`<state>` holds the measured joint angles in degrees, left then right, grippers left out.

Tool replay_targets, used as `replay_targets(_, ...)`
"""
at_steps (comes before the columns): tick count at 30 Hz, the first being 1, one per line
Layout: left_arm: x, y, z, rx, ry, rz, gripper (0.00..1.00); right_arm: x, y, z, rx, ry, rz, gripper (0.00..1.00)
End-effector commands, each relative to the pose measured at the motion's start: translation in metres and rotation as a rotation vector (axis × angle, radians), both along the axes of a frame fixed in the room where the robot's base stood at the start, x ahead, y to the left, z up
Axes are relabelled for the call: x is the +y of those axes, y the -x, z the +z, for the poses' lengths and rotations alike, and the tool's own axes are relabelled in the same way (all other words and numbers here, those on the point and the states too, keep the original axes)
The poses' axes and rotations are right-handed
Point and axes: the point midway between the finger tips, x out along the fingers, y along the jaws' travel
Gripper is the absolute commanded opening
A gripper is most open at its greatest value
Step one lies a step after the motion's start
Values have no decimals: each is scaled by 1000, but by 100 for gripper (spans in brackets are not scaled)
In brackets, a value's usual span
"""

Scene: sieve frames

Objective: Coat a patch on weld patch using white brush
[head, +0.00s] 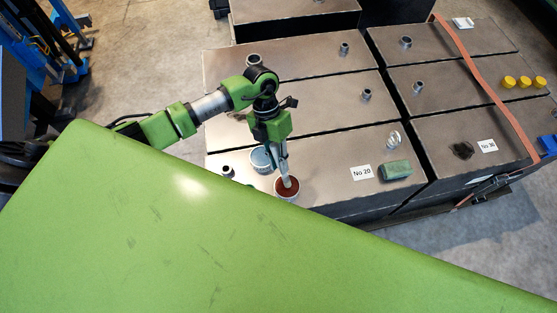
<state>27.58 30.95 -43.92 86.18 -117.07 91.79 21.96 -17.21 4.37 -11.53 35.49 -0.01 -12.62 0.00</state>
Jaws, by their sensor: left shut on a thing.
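My left gripper (279,147) comes in from the left and points down over the steel boxes. It is shut on the white brush (285,171), which hangs nearly upright below it. The brush's lower end is at a pot of dark red-brown paint (287,195); its tip is hidden in or against the paint. A second pot with blue-grey contents (261,166) stands just behind, to the left. A dark weld patch (463,150) shows on the right-hand box, left of the "No 30" label (488,146). My right gripper is not in view.
A green block (396,170) and a clear glass-like item (394,139) stand near the "No 20" label (362,173). Short pipe stubs (367,95) rise from the box tops. An orange strap (493,95) crosses the right boxes. Several yellow caps (524,82) sit far right.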

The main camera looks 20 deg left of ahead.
Motion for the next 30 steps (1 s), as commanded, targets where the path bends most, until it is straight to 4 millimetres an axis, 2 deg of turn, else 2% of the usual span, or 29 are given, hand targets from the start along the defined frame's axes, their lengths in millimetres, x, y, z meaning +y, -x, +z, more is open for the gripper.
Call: replay_targets(30, 0, 0, -6, 0, 0, 0, 0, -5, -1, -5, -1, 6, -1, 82)
